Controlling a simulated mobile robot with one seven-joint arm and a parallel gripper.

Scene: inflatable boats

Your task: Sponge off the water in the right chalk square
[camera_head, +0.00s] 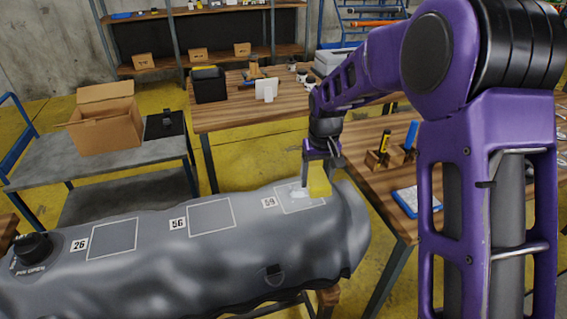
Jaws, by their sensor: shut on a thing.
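A grey inflatable boat tube (190,270) lies across the front with three chalk squares. The right chalk square (288,208) is beside the label 59 (269,202), and my gripper partly covers it. A pale, whitish patch (299,193) shows inside it, left of the sponge. My gripper (318,172) points down over this square and is shut on a yellow sponge (319,183). The sponge is at the tube's surface; I cannot tell if it touches. The middle square (211,217) by label 56 and the left square (113,239) by label 26 look plain grey.
A black valve (33,247) stands at the tube's left end. A wooden bench (400,225) at right holds a blue-and-white item (416,202) and upright tools. A grey cart (100,165) with a cardboard box (104,122) stands at left. Another wooden table (245,108) is behind.

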